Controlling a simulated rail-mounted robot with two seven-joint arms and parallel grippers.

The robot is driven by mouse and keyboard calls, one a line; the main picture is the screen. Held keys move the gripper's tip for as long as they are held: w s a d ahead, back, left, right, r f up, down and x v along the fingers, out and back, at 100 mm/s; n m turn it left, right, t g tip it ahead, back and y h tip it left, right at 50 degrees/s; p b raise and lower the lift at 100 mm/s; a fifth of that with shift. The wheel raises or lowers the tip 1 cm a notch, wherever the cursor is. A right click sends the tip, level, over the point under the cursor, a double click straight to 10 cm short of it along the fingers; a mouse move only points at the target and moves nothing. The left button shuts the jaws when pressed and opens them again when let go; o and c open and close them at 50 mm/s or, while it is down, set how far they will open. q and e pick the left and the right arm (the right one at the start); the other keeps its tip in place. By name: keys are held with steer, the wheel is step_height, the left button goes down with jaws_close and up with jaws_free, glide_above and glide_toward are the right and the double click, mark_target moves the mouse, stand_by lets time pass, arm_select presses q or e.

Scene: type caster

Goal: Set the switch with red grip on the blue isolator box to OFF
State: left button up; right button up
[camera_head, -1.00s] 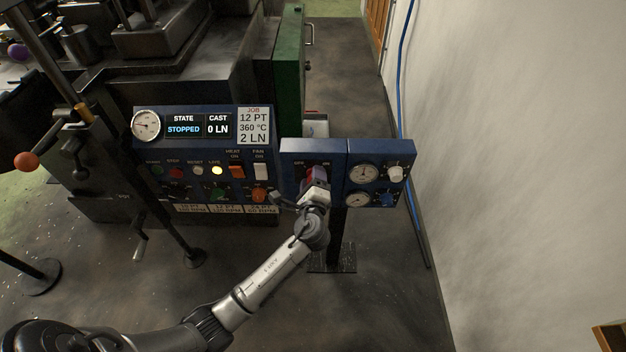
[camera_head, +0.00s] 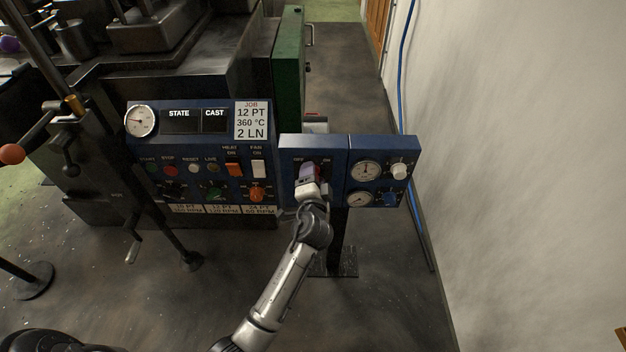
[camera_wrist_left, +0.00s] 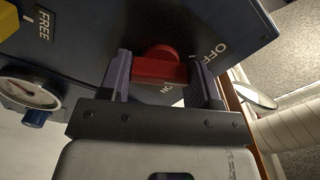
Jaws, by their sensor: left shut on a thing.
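The blue isolator box (camera_head: 288,146) stands on a post right of the main control panel. Its red grip (camera_wrist_left: 160,70) sits between the two fingers of my left gripper (camera_head: 308,174) in the left wrist view. The left gripper is shut on the grip, with a finger on each side. In the head view the gripper hides most of the switch and leans toward the OFF side at left. My right gripper is not in view.
The control panel (camera_head: 205,146) at left has a dark display and an unlit LIVE lamp (camera_head: 211,168). A box with gauges and knobs (camera_head: 378,150) adjoins the isolator at right. A white wall (camera_head: 520,150) bounds the right side, with a blue hose along it.

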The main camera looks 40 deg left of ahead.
arm_select(q)
steer(key=n+b, duration=0.1)
steer(key=n, duration=0.2)
steer(key=shift+n, duration=0.4)
stand_by(0.5)
steer(key=o, duration=0.9)
